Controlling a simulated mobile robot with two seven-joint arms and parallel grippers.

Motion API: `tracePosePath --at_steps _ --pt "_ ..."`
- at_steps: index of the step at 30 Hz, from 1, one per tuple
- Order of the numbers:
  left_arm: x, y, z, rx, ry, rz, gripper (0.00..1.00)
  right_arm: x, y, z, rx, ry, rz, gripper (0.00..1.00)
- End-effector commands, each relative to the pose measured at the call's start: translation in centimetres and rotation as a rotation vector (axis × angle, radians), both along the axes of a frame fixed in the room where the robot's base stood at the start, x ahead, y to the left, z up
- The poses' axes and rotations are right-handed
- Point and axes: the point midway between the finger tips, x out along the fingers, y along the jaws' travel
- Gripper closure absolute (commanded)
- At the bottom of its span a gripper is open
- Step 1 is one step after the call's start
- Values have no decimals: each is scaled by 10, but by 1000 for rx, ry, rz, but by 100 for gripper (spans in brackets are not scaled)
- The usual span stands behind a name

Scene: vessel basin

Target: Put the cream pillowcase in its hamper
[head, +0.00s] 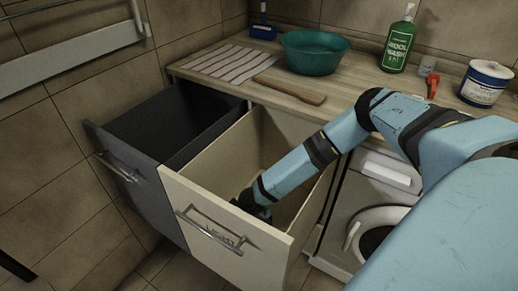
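The cream pull-out hamper (265,262) stands open below the counter, and its inside is partly visible. My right arm comes in from the right and reaches down into this hamper. My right gripper (252,207) is low inside it, behind the front panel. The gripper is dark and small, and I cannot make out its fingers or whether it holds anything. I see no cream pillowcase in this view; the hamper's floor is largely hidden by the front panel and my arm. My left gripper is out of view.
A dark grey pull-out hamper (152,208) stands open to the left. The counter holds a striped cloth (228,62), a teal basin (314,53), a wooden paddle (289,90), a green bottle (398,45) and a white-and-blue tub (484,83). A washing machine (345,215) is at right.

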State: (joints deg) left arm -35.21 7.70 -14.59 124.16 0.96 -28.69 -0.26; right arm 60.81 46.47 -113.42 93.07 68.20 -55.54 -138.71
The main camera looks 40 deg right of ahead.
Motion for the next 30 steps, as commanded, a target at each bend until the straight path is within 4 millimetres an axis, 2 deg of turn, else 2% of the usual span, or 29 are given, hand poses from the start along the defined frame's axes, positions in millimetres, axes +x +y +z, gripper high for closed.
tracePosePath --at_steps 19,20,21,30 --pt "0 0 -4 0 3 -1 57 0 0 -10 0 -1 -1 48" --pt "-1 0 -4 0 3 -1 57 0 0 -11 0 0 -1 11" --pt "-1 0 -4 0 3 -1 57 0 0 -11 0 0 -1 2" --pt "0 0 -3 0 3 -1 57 1 0 -6 -1 -1 0 0"
